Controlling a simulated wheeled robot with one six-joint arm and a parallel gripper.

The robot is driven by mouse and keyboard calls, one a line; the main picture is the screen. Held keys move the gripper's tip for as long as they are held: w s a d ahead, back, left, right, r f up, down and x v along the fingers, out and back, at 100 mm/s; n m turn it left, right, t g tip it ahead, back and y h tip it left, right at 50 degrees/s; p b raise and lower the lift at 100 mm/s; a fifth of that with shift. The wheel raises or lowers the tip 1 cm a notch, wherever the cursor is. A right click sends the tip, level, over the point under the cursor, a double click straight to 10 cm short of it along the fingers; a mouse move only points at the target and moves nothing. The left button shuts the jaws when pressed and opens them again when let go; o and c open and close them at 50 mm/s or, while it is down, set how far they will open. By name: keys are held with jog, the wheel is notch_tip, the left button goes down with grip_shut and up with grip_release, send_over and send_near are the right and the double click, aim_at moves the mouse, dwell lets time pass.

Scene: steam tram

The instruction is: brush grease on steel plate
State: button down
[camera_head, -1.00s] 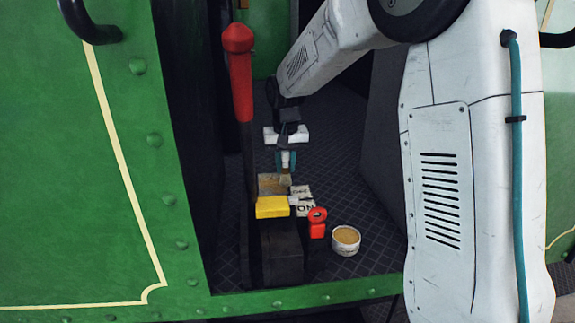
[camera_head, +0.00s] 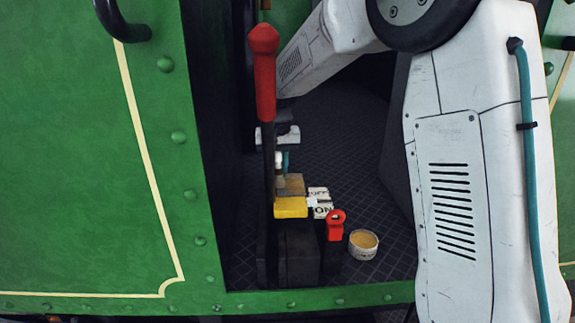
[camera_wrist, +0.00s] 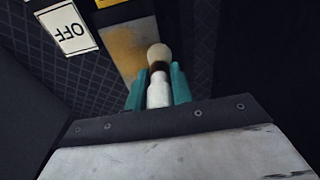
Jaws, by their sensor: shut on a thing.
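My gripper (camera_wrist: 158,88) is shut on a brush (camera_wrist: 158,60) with a pale rounded tip, a dark band and a white lower part. The teal fingers clasp it from both sides. The steel plate (camera_wrist: 130,48) lies beyond the tip in the wrist view, part grey and part yellowish-brown. The brush tip overlaps the plate's right edge in that view; I cannot tell whether they touch. In the head view the plate (camera_head: 293,184) sits behind a yellow block (camera_head: 291,207), and my gripper (camera_head: 284,163) is behind it, partly hidden by the lever. An open tub of tan grease (camera_head: 364,243) stands on the floor.
A tall red-handled lever (camera_head: 263,75) rises in front of my gripper. A red switch handle (camera_head: 335,224) and an ON/OFF sign (camera_head: 321,203) are right of the block. The green doorway sill (camera_head: 345,294) edges the patterned floor. Clear floor lies behind the tub.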

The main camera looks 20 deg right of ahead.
aim_at(276, 159)
jog(key=shift+w+a, duration=0.15)
jog(key=shift+w, duration=0.05)
jog(key=shift+w+d, duration=0.25)
jog(key=shift+w, duration=0.45)
jog(key=shift+s+d+f, duration=0.1)
jog(key=shift+s+d, duration=0.3)
jog(key=shift+d, duration=0.8)
jog(key=shift+s+d, duration=0.4)
jog(key=shift+d, duration=0.85)
jog(key=shift+s+d+f, duration=0.1)
jog(key=shift+s+d, duration=0.3)
jog(key=shift+d, duration=0.8)
jog(key=shift+w+d, duration=0.25)
jog(key=shift+w, duration=0.55)
jog(key=shift+w+a+r, duration=0.1)
jog(key=shift+w+a, duration=0.3)
jog(key=shift+a, duration=0.85)
jog(key=shift+w+a+f, duration=0.1)
jog(key=shift+w+a, duration=0.3)
jog(key=shift+a, duration=0.8)
jog(key=shift+w+a+r, duration=0.1)
jog(key=shift+w+a, duration=0.3)
jog(key=shift+a, duration=0.85)
notch_tip(276, 159, up, 6)
jog(key=shift+r, duration=0.15)
